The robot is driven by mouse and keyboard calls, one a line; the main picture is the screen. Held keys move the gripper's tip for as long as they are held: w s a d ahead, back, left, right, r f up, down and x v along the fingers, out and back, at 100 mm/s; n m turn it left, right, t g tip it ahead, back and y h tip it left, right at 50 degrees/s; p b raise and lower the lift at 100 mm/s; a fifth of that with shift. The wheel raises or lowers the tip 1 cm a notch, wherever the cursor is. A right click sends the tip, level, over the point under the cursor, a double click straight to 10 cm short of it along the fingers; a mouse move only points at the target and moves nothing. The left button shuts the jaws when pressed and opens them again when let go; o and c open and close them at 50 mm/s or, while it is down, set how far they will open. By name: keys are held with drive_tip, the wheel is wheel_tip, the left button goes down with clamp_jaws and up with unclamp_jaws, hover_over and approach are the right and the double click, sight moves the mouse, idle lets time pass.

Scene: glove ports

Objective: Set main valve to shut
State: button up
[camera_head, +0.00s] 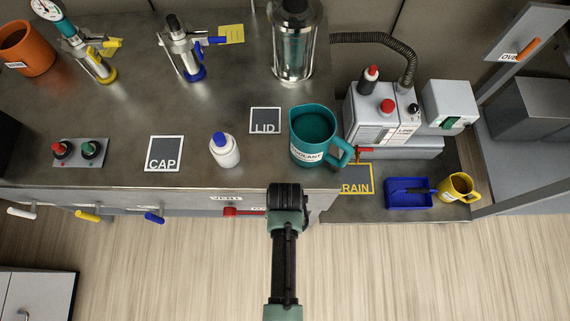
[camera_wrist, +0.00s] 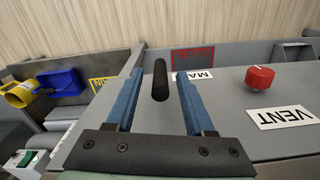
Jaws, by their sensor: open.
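The front panel carries a partly hidden label starting "MA" (camera_wrist: 194,75). In the wrist view a black rounded handle (camera_wrist: 160,82) stands out beside that label, probably the main valve's handle. My gripper (camera_head: 287,192) is at the bench's front edge and hides this handle in the head view. In the wrist view my gripper (camera_wrist: 160,72) is open, with one blue finger on each side of the black handle. I cannot tell whether either finger touches it. The valve's body and pointer are not visible.
A red knob (camera_wrist: 260,77) sits beside the VENT label (camera_wrist: 283,117), close to my gripper. A teal coolant jug (camera_head: 312,135) stands on the bench above my gripper. Blue tray (camera_head: 408,193) and yellow mug (camera_head: 457,187) are on the lower shelf at right. Floor in front is clear.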

drive_tip(key=shift+w+f, duration=0.1)
drive_tip(key=shift+f, duration=1.05)
clamp_jaws()
idle(0.6)
